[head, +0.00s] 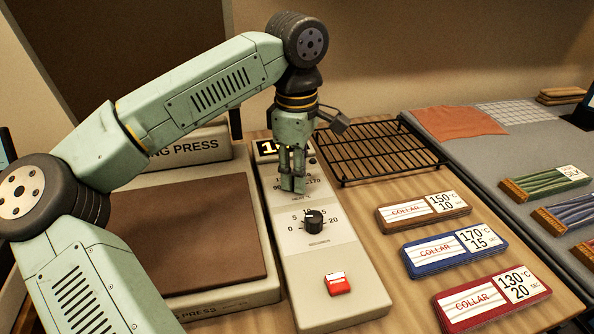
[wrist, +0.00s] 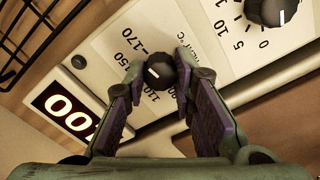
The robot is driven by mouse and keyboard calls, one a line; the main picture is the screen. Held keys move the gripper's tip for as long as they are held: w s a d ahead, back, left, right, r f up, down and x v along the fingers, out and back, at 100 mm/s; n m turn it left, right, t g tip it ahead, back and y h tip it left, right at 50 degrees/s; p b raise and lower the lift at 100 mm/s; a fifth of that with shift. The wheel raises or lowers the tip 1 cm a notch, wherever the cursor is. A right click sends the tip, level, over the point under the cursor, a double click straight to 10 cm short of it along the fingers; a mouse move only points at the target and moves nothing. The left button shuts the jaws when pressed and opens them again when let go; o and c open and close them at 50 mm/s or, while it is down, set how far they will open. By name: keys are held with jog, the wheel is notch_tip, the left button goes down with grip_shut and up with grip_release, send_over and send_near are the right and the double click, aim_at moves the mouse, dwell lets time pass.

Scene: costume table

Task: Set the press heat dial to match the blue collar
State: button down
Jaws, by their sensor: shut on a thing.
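My gripper (wrist: 162,85) is shut on the heat dial (wrist: 158,71), a round black knob with a short white mark. In the wrist view the mark lies on the knob's left side. Printed numbers 110, 150 and 170 show around it; some of the scale is hidden by the fingers. In the head view my gripper (head: 293,188) covers the dial on the press's control panel (head: 284,239). The blue collar card (head: 455,250) lies to the right and reads 170 °C, 15 sec.
The time dial (head: 314,222) with a 0 to 20 scale and a red switch (head: 337,284) sit below my gripper. Brown (head: 423,211) and red (head: 491,299) collar cards flank the blue one. A wire rack (head: 372,150) stands right of the panel, the brown press plate (head: 180,242) left.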

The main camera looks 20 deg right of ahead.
dwell(0.5)
jog(key=c, duration=1.3)
grip_release()
jog(key=shift+c, duration=0.2)
notch_tip(320, 180, up, 12)
jog(key=shift+s, duration=0.1)
